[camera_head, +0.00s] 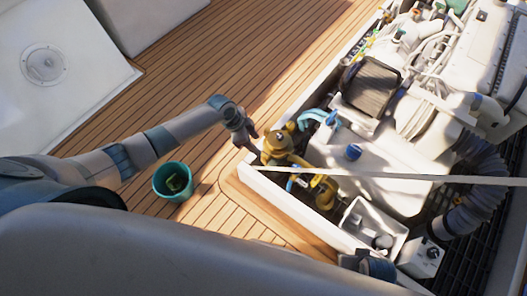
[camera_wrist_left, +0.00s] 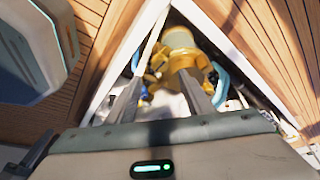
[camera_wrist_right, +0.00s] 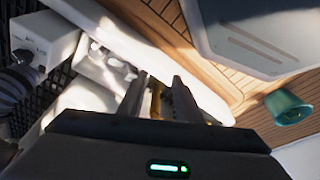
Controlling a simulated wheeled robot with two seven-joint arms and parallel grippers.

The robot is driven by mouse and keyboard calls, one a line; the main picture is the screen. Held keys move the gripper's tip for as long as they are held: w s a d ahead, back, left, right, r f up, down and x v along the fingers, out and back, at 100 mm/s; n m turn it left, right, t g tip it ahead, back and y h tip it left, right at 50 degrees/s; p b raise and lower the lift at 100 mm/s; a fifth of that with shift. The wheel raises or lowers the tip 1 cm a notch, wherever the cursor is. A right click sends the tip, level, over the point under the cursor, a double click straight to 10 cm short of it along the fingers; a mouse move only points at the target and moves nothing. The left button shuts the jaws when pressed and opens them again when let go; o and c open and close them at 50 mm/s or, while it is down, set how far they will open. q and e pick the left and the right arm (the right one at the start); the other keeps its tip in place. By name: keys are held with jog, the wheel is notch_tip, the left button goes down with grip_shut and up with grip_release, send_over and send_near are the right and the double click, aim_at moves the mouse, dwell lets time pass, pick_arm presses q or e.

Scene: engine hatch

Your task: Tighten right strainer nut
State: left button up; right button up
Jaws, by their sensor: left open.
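The brass strainer (camera_head: 283,148) stands in the near left corner of the open hatch. Its gold body also shows in the left wrist view (camera_wrist_left: 180,58). I cannot make out the right strainer nut as a separate part. My left gripper (camera_head: 257,142) is at the hatch edge just left of the strainer. In the left wrist view its fingers (camera_wrist_left: 160,100) are apart, with the strainer beyond them. My right gripper (camera_wrist_right: 158,90) shows in its wrist view with fingers apart, and a brass part (camera_wrist_right: 155,101) shows between and beyond them. I see no object held.
The white hatch rim (camera_head: 290,205) borders the strainer. Blue hoses (camera_head: 312,117), a white box (camera_head: 372,228) and the engine (camera_head: 365,165) crowd the hatch. A thin pale bar crosses above it. A teal bucket (camera_head: 173,183) stands on the wooden deck (camera_head: 190,75), otherwise largely clear.

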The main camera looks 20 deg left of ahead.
aim_at(265, 153)
pick_arm(q)
jog(key=b+x, duration=0.1)
jog(key=x, duration=0.6)
jog(key=shift+w+d+f, duration=0.1)
jog(key=shift+d+f, duration=0.15)
jog(key=shift+f, duration=0.4)
pick_arm(e)
jog(key=shift+v, duration=2.6)
jog(key=shift+w, duration=0.2)
pick_arm(q)
jog(key=c, duration=1)
